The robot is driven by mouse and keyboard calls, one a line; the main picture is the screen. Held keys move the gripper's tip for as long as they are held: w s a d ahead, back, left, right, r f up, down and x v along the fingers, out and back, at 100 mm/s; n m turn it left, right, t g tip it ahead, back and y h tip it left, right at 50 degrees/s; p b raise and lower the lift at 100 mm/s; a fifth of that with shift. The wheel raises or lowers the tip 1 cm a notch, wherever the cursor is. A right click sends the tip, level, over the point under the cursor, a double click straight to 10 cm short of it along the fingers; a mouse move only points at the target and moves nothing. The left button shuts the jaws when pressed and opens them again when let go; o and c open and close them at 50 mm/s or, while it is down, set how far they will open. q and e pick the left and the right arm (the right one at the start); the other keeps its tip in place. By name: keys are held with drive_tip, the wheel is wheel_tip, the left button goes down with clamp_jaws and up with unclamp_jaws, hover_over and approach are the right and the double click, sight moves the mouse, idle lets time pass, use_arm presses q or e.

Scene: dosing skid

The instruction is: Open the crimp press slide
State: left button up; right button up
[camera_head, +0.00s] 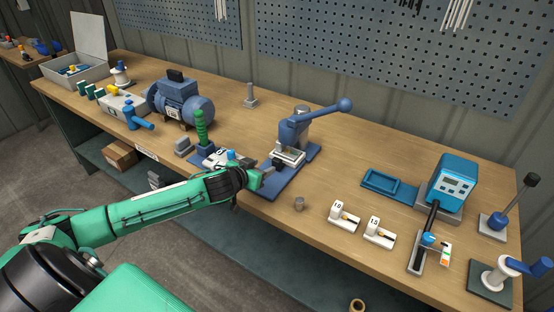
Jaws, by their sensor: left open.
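The crimp press (300,127) is blue and grey with a long ball-ended lever, and stands near the middle of the bench on a blue base plate. Its slide (289,155) is a pale metal piece low at the press's front, with a small dark knob (279,163) at the near side. My left gripper (267,174) reaches in from the left over the base plate, close to the knob. It is open; the small view does not show whether its fingers touch the knob. My right gripper is not in view.
A green spring-like post (200,128) and a blue motor (181,101) stand left of the press. Small white blocks marked 10 (343,217) and 15 (379,234) sit to the right. A blue tray (383,181) and a blue meter box (453,184) are farther right.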

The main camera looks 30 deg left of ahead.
sight(276, 160)
use_arm(q)
drive_tip(key=p+x, duration=0.1)
drive_tip(key=x, duration=0.9)
drive_tip(key=shift+w+f+p, duration=0.15)
drive_tip(key=shift+p, duration=0.15)
